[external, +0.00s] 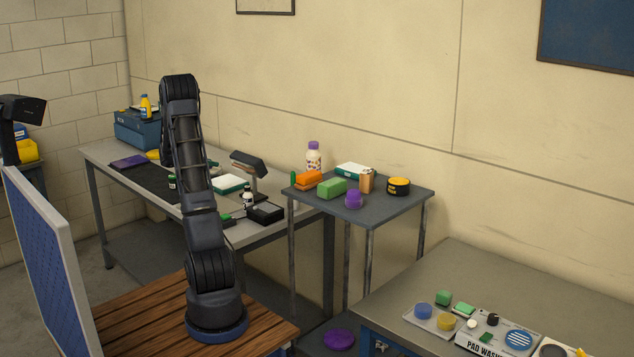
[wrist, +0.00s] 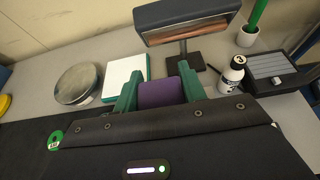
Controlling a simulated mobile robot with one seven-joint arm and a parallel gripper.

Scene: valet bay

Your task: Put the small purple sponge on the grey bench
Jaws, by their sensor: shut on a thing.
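The small purple sponge (wrist: 160,93) is between the two green fingers of my gripper (wrist: 159,88) in the wrist view. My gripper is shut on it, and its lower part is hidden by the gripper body. Below and behind it is a light grey bench top (wrist: 105,112); the gap to that surface cannot be judged. Another grey bench (external: 480,268) stands at the front right.
Around the gripper are a round tin (wrist: 78,84), a white-and-green block (wrist: 126,72), a lamp (wrist: 185,22), a bottle (wrist: 231,76) and a black box (wrist: 276,70). A small grey table (external: 405,200) holds several items. The right bench has free room at its back.

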